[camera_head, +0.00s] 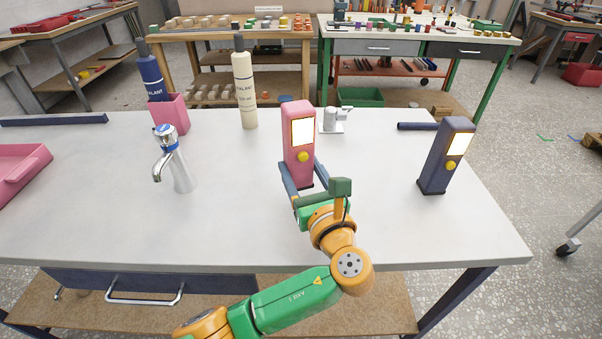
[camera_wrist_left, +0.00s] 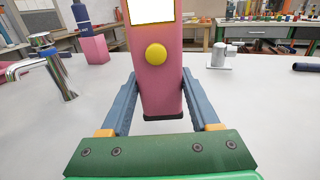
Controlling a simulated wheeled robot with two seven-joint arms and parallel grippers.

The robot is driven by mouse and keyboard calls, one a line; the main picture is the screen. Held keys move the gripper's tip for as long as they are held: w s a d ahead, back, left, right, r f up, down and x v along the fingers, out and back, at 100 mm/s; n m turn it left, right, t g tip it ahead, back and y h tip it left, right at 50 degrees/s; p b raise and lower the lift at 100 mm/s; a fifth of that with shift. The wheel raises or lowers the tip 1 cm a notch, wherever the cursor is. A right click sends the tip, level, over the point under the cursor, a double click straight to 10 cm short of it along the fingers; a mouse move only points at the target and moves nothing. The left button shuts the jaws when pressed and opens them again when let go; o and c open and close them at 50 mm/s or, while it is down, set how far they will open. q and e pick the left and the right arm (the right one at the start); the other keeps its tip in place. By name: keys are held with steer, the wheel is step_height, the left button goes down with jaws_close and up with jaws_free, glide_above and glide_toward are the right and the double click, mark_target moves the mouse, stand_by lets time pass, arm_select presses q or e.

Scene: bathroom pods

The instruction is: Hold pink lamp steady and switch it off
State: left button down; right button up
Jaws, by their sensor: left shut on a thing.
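The pink lamp (camera_head: 299,143) stands upright on the white table, right of its centre. Its panel is lit bright, and a yellow button (camera_head: 303,157) is below the panel. The lamp also shows in the left wrist view (camera_wrist_left: 160,88), with its yellow button (camera_wrist_left: 156,54) facing the camera. My left gripper (camera_head: 304,176) has its blue fingers on either side of the lamp's lower body and is shut on it. The fingertips are partly hidden by the lamp. My right gripper is not in view.
A dark blue lamp (camera_head: 440,160), also lit, stands to the right. A chrome tap (camera_head: 178,165), pink cup (camera_head: 170,115), cream sealant bottle (camera_head: 244,90) and blue sealant bottle (camera_head: 149,75) are left. A small white fixture (camera_head: 332,124) is behind the pink lamp.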

mark_target(301, 172)
arm_select(q)
steer(key=shift+w+f+b, duration=1.5)
steer(key=shift+w+f, duration=0.2)
steer(key=shift+w, duration=0.15)
steer(key=shift+s+f, duration=0.1)
steer(key=shift+f, duration=0.05)
steer(key=shift+c, duration=1.4)
jaws_free()
jaws_close()
